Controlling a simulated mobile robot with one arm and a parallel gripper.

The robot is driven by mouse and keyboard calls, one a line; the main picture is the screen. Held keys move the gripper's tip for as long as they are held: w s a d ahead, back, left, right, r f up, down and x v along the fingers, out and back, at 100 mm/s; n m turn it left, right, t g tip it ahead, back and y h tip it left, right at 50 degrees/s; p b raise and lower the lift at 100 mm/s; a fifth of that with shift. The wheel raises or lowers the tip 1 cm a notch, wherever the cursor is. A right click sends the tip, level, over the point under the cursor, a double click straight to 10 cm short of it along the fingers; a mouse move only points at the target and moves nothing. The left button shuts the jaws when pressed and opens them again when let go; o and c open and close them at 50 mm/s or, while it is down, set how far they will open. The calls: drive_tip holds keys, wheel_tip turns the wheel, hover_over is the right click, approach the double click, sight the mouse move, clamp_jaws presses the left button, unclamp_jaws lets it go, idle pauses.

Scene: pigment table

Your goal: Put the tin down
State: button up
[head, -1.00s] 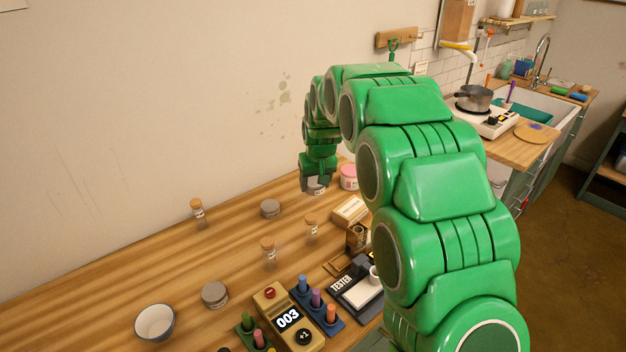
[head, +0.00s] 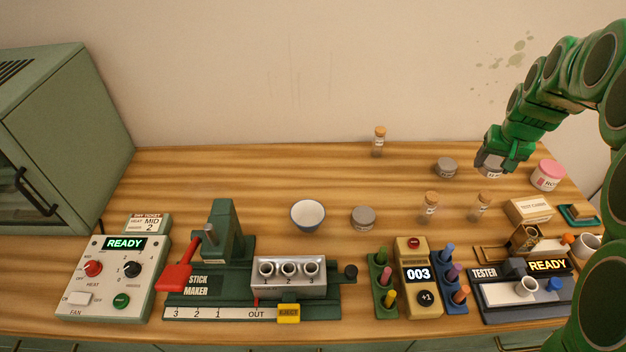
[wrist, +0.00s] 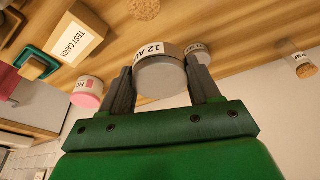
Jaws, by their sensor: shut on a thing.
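My gripper (head: 492,163) is at the right of the table in the head view, near the back. It is shut on a grey tin (wrist: 160,76), which sits between the two dark fingers in the wrist view. A white label with print shows on the tin's side. The tin is partly covered by the fingers in the head view. I cannot tell whether its base touches the wooden table (head: 250,170) or hangs just above it.
Another grey tin (head: 446,167) stands just left of my gripper, and a further grey tin (head: 363,218) stands by a bowl (head: 307,215). A pink-lidded jar (head: 547,175) is close on the right. Corked bottles (head: 428,208) stand in front. The back middle of the table is mostly clear.

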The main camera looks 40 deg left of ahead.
drive_tip(key=s+a+n, duration=0.4)
drive_tip(key=s+a, duration=1.2)
drive_tip(key=a, duration=0.3)
drive_tip(key=s+a+n, duration=0.1)
drive_tip(key=s+a, duration=0.3)
drive_tip(key=s, duration=0.3)
drive_tip(key=s+a+n+g+y, duration=0.1)
drive_tip(key=s+a, duration=0.3)
drive_tip(key=s, duration=0.3)
drive_tip(key=s+a+n, duration=0.2)
drive_tip(key=s+a, duration=0.1)
drive_tip(key=s, duration=0.4)
hover_over(286, 183)
drive_tip(key=shift+s+d+f, duration=0.1)
drive_tip(key=shift+d+f, duration=0.05)
drive_tip(key=shift+f, duration=2.35)
drive_tip(key=shift+s+d+f, duration=0.1)
drive_tip(key=shift+d+f, duration=0.05)
drive_tip(key=shift+f, duration=3.8)
drive_tip(key=shift+f, duration=0.1)
drive_tip(key=o, duration=1.1)
